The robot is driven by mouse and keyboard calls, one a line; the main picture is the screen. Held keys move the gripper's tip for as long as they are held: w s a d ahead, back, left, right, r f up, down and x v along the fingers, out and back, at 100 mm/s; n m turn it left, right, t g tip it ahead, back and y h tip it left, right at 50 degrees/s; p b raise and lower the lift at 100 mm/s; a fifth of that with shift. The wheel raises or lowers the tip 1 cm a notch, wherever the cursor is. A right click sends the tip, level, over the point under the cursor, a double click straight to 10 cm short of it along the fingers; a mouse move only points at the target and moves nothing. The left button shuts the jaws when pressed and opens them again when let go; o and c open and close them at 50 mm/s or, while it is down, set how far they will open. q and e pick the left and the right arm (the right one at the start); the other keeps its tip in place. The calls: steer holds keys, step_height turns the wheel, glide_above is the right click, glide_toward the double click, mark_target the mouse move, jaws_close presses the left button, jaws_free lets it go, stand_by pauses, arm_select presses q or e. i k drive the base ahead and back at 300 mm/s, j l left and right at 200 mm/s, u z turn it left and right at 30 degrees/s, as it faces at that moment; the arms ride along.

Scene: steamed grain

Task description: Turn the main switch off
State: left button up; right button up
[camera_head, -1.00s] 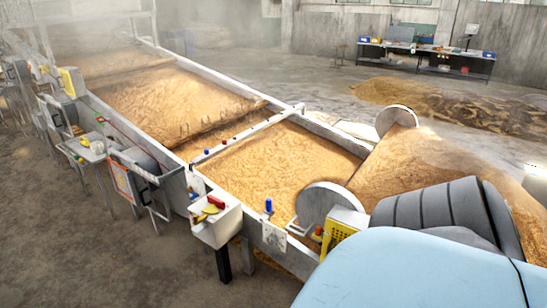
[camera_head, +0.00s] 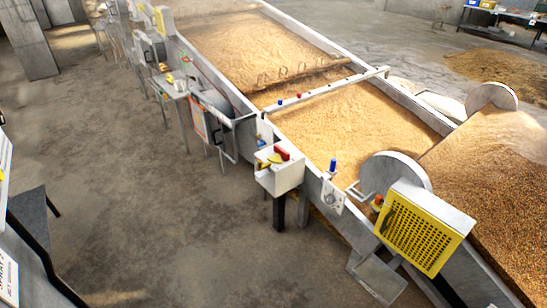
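A white switch box (camera_head: 281,177) is mounted on the near side of the grain trough, with a red handle (camera_head: 282,153) and a yellow part (camera_head: 268,161) on it. To its right, a grey plate (camera_head: 332,197) on the trough carries a blue-topped piece (camera_head: 333,166). A small red and yellow button (camera_head: 378,202) sits beside the yellow vented cover. No label shows which of these is the main switch. Neither of my grippers is in view.
The long trough (camera_head: 355,235) full of grain runs from upper left to lower right. A yellow vented cover (camera_head: 420,229) juts out at the right. A dark-legged stand (camera_head: 35,225) is at the left edge. The concrete floor (camera_head: 150,215) between is clear.

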mark_target(276, 158)
steer(key=j+z, duration=0.1)
steer(key=j, duration=0.6)
steer(key=k, duration=0.1)
steer(key=l+u, duration=0.1)
steer(key=l, duration=0.3)
steer(key=i+u, duration=0.15)
steer(key=i, duration=0.4)
steer(key=i+u, duration=0.2)
steer(key=i, duration=0.35)
steer(key=i+l+u, duration=0.15)
steer(key=i, duration=0.45)
steer(key=i+l+u, duration=0.15)
steer(key=i, duration=0.4)
